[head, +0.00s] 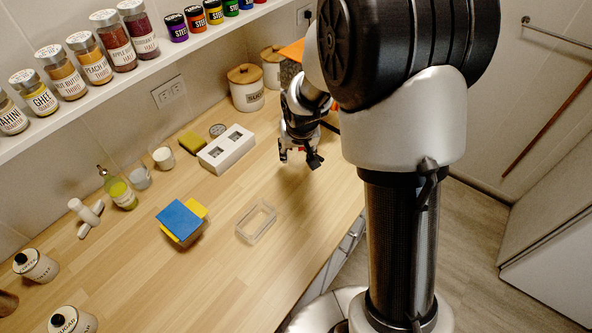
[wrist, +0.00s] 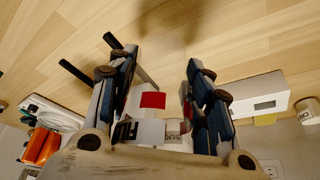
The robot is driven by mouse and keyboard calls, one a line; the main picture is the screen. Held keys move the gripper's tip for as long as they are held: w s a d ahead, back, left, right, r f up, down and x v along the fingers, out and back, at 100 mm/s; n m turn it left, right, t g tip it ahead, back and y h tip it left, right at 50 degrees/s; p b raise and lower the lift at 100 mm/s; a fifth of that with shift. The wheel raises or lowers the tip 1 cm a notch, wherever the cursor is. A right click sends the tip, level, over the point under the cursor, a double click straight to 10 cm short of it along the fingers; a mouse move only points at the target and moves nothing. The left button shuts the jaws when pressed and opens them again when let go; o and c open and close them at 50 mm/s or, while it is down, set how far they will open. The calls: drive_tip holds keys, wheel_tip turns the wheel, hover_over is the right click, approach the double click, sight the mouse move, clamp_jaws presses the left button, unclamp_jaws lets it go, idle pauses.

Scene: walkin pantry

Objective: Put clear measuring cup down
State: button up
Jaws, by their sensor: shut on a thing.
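My gripper (head: 300,158) hangs low over the wooden counter (head: 200,270), right of the white box, with its fingers pointing down. In the wrist view the two fingers of my gripper (wrist: 162,85) stand apart, with something held between them. I take it for the clear measuring cup, but its outline is hard to make out. A red patch and pale parts show between the fingers, and I cannot tell whether they belong to it. Dark bars stick out by the left finger. I cannot tell how far the held thing is from the counter.
A white box (head: 227,149) stands left of my gripper, and a sugar canister (head: 246,88) behind it. A clear tray (head: 257,221) and a blue and yellow stack (head: 182,220) are nearer. Spice jars fill the shelf (head: 130,80). Counter between box and tray is bare.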

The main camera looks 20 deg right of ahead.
drive_tip(key=shift+f+b, duration=1.15)
drive_tip(key=shift+f, duration=2.1)
drive_tip(key=shift+f, duration=0.2)
drive_tip(key=o, duration=1)
drive_tip(key=shift+c, duration=0.2)
